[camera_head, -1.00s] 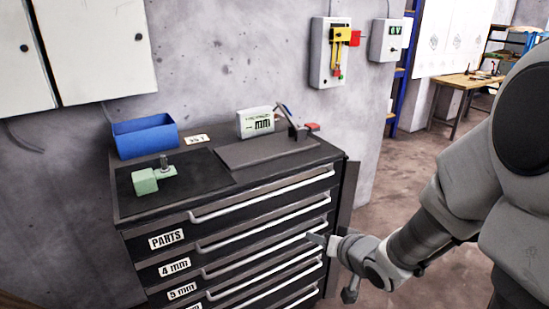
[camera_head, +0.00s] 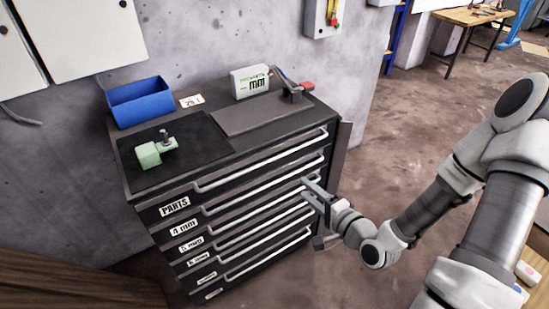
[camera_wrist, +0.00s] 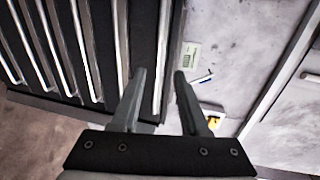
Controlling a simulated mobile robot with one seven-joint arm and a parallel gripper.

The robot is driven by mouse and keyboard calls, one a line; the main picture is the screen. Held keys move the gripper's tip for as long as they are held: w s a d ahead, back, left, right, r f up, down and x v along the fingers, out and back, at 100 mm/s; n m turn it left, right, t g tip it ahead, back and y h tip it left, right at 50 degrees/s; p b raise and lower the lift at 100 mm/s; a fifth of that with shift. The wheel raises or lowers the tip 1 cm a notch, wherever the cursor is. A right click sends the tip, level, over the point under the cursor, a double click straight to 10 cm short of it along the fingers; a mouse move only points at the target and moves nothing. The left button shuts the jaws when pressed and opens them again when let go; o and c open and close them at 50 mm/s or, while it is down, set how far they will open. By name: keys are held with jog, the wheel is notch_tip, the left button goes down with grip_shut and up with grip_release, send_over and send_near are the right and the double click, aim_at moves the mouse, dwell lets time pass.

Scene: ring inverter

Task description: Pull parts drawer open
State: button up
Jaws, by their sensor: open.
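The parts drawer (camera_head: 188,202) is the top drawer of a dark cabinet, with a white "PARTS" label and a long pale handle rail (camera_head: 262,160). It looks closed, flush with the drawers below. My gripper (camera_head: 308,189) is in front of the right part of the drawer fronts, appearing lower than the top rail in the head view. In the wrist view my gripper (camera_wrist: 159,73) is open, and the rightmost pale rail (camera_wrist: 163,55) shows between its fingers. Nothing is held. I cannot tell the gap from fingertips to rail.
Lower drawers carry similar rails. A brown wooden surface (camera_head: 75,290) is at lower left. Open floor (camera_head: 430,120) lies right.

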jog(key=b+x, duration=1.6)
jog(key=x, duration=0.1)
grip_shut()
dwell(0.3)
dwell(1.3)
